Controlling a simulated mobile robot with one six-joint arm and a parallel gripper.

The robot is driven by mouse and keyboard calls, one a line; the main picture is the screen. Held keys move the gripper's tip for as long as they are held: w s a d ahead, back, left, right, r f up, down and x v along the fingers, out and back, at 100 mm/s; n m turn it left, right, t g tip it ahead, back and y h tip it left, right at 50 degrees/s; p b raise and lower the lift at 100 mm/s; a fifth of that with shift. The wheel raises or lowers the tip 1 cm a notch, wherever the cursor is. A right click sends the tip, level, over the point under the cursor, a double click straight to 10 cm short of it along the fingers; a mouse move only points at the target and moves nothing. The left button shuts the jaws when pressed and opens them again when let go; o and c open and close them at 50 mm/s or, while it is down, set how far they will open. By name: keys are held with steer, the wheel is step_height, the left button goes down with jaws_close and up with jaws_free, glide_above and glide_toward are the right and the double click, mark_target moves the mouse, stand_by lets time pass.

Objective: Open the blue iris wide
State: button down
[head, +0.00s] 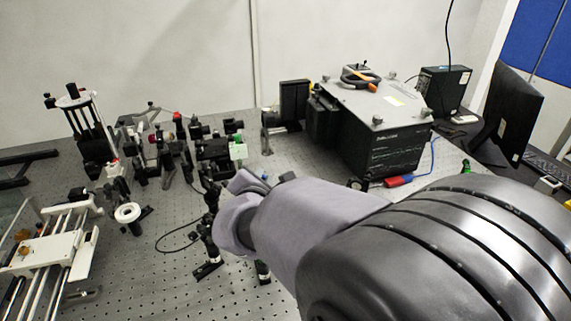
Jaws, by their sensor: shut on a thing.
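My gripper (228,187) is at the end of my arm, which reaches in from the right to the middle of the bench. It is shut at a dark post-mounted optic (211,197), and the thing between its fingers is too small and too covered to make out. I cannot pick out the blue iris for certain. A small blue spot (266,178) shows just right of the gripper, but I cannot tell what it belongs to. The iris's opening and lever are not visible.
Several dark optic mounts (170,150) crowd the bench behind and left of the gripper. A white-topped black instrument box (385,140) stands at the back right, with a monitor (507,112) beyond it. A white rail stage (55,245) is at the left. Perforated bench (150,285) lies bare in front.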

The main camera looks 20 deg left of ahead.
steer(key=c, duration=1.4)
jaws_free()
steer(key=shift+c, duration=0.2)
steer(key=p+v, duration=0.4)
steer(key=v, duration=1.3)
steer(key=shift+s, duration=0.2)
steer(key=shift+d, duration=0.15)
